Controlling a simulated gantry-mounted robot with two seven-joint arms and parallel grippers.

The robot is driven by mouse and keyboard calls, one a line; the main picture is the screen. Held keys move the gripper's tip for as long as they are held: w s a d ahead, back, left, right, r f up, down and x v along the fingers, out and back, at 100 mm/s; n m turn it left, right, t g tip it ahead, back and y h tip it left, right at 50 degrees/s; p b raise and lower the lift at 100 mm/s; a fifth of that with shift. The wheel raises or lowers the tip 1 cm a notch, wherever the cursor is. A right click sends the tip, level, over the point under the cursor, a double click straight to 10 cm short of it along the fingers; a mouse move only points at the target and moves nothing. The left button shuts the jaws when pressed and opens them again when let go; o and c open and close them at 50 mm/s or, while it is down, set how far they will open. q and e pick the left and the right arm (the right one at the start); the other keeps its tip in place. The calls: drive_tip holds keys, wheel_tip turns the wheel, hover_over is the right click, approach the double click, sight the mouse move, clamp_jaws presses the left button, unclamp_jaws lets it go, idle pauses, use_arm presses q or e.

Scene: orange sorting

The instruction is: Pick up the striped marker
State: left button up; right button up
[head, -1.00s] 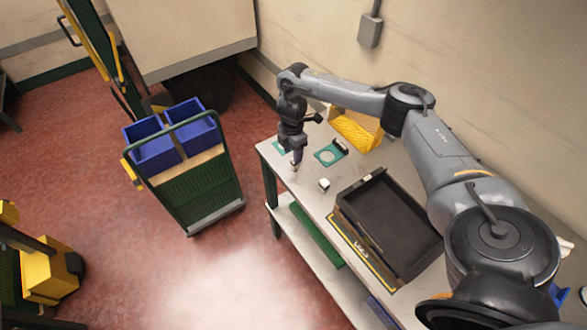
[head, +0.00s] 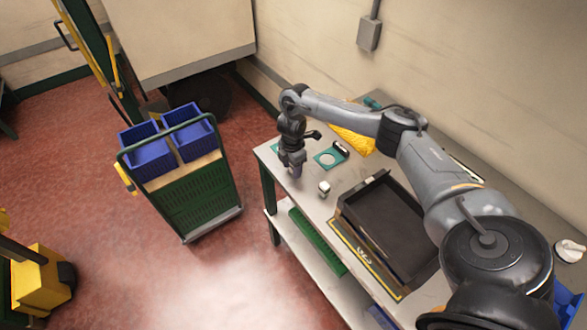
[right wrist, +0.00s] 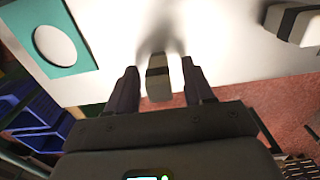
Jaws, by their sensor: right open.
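My right gripper (head: 296,172) points down over the left end of the table. It also shows in the right wrist view (right wrist: 160,88), with its two fingers apart. A small grey, pale-banded object, seemingly the striped marker (right wrist: 158,78), stands between the fingers, with a gap on each side. In the head view the gripper hides it. A second white and dark banded block (head: 324,188) stands nearby on the table; it also shows at the top right of the right wrist view (right wrist: 290,22). My left gripper is not in view.
A teal mat with a round pale centre (head: 328,159) lies beside the gripper, a dark piece (head: 341,148) at its edge. A black tray (head: 345,207) fills the table's middle. A yellow bin (head: 357,140) stands behind. A cart with blue bins (head: 152,158) is left of the table (head: 310,208).

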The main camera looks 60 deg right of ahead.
clamp_jaws()
drive_tip(key=shift+r, duration=0.1)
